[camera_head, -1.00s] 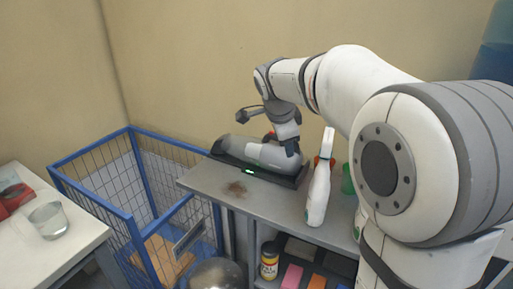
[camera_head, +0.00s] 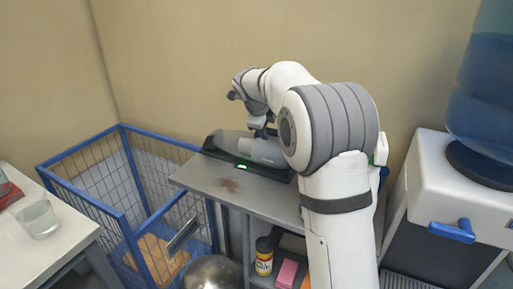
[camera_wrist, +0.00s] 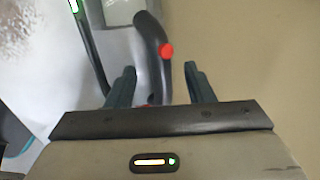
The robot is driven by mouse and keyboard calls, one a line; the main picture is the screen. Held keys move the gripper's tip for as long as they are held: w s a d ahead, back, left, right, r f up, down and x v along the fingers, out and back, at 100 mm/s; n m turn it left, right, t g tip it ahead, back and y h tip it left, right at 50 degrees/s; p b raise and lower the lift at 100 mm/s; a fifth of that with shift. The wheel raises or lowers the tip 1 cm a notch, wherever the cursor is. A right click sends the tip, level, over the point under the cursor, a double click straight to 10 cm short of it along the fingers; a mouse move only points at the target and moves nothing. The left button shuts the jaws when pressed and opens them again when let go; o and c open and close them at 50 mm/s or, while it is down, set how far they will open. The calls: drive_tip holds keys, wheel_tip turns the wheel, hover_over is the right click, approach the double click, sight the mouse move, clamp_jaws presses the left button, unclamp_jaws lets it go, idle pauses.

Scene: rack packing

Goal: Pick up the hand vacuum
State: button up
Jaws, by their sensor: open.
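The hand vacuum (camera_head: 233,143) is light grey and lies on a dark tray-like base (camera_head: 212,151) with a green light, on the grey shelf top. Its right end is hidden behind my arm. In the wrist view its curved dark handle (camera_wrist: 152,40) with a red button shows ahead of my gripper (camera_wrist: 160,82). The handle appears between the two open fingers, nearer the left one. I cannot tell whether a finger touches it. In the head view my gripper (camera_head: 264,131) is at the vacuum's upper side, partly hidden by the arm.
A blue wire cage (camera_head: 125,215) stands left of the shelf (camera_head: 200,178). A white table (camera_head: 45,250) with a clear cup (camera_head: 38,219) is at far left. A yellow-labelled jar (camera_head: 264,256) sits on the lower shelf. A water dispenser (camera_head: 450,180) stands at right.

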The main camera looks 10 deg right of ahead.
drive_tip(key=shift+w+d+f, duration=0.2)
drive_tip(key=shift+w+f, duration=0.15)
drive_tip(key=shift+f, duration=0.25)
drive_tip(key=shift+c, duration=0.5)
clamp_jaws()
